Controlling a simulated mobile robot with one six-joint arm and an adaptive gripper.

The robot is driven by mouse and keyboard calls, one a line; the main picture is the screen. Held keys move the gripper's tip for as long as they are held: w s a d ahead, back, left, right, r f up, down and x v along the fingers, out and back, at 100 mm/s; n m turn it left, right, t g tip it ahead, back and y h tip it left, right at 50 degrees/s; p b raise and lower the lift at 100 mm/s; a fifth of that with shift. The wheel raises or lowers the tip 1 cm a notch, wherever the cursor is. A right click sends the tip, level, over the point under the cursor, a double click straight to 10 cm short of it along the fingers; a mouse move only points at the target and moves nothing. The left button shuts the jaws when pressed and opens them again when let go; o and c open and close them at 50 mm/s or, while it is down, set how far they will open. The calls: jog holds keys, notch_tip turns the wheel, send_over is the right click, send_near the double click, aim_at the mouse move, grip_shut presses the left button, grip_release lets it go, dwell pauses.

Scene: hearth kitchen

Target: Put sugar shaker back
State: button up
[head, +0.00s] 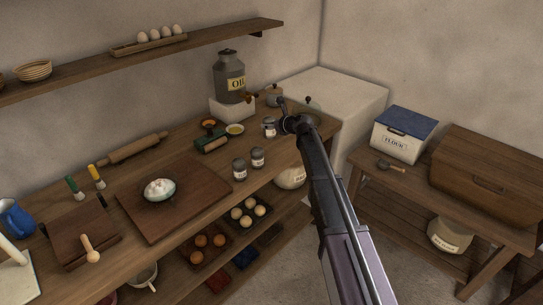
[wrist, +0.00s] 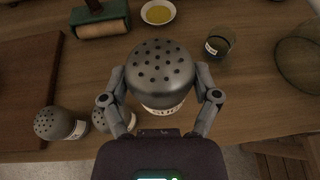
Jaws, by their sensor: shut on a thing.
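A shaker (wrist: 160,68) with a grey perforated dome top and a pale labelled body is between the fingers of my gripper (wrist: 160,95) in the wrist view. My gripper is shut on it. In the head view this shaker (head: 269,123) shows small at the tip of my arm, over the right part of the wooden counter.
A green roller (wrist: 100,20), a dish of yellow oil (wrist: 158,12) and a small labelled glass (wrist: 218,46) stand close by. An oil can (head: 231,80) stands on a white block behind. A dark board (head: 205,199) lies left.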

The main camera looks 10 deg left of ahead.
aim_at(274, 137)
jog(key=shift+f, duration=0.15)
notch_tip(274, 137, down, 6)
jog(key=b, duration=0.6)
jog(key=shift+f+b, duration=1.85)
jog(key=shift+b, duration=0.15)
jog(key=shift+f, duration=0.15)
jog(key=o, duration=1)
jog(key=shift+o, duration=0.2)
jog(key=shift+r, duration=0.25)
jog(key=p+v, duration=0.4)
jog(key=v, duration=0.8)
jog(key=shift+p, duration=0.35)
